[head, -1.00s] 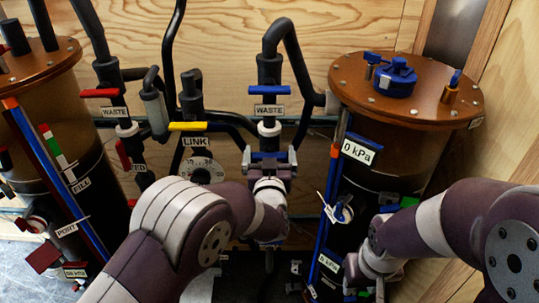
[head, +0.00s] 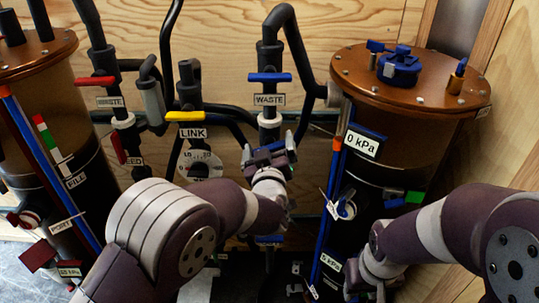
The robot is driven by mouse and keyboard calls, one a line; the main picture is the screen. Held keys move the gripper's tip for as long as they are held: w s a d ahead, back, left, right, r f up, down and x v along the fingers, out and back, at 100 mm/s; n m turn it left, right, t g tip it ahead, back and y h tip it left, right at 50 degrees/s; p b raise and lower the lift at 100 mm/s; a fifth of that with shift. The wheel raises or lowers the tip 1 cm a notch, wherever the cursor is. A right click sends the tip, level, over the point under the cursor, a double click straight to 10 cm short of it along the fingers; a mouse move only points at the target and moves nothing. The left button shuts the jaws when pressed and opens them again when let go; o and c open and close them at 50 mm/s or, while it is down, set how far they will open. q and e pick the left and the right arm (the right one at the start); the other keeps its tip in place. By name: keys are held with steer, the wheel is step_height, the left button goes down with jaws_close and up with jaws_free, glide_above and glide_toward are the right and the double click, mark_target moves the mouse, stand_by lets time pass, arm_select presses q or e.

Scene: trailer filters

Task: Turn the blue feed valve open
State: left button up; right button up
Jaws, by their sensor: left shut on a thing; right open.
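My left gripper (head: 268,152) is at the pipe below the blue-handled WASTE valve (head: 269,77), its wrist turned at an angle. It is shut on a blue handle (head: 272,147), seen between and beside the fingers; I take this as the blue feed valve. Its label and most of its body are hidden by the gripper and wrist. The blue WASTE handle above lies crosswise to its pipe and is untouched. My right gripper (head: 364,291) is low in front of the right tank, open, with its fingertips mostly hidden or cut off by the lower edge.
The right tank (head: 405,150) has a copper lid and a gauge (head: 363,144) reading 0 kPa. The left tank (head: 85,150) stands at left. A red WASTE handle (head: 95,81) and yellow LINK handle (head: 192,116) sit on nearby pipes. Wood panels close the back.

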arm_select(q)
steer(key=n+b, duration=0.3)
steer(key=b, duration=0.1)
steer(key=n+b, duration=0.4)
steer(key=f+n+b, duration=0.1)
steer(key=n+b, duration=0.2)
steer(key=b, duration=0.1)
steer(key=shift+a+n, duration=0.15)
steer(key=shift+n, duration=0.25)
steer(key=shift+r+n+b, duration=0.15)
steer(key=shift+n+b, duration=1.25)
steer(key=o, duration=0.6)
steer(key=shift+s, duration=0.1)
steer(key=s+p, duration=0.1)
steer(key=s, duration=1.1)
steer(key=shift+s, duration=0.3)
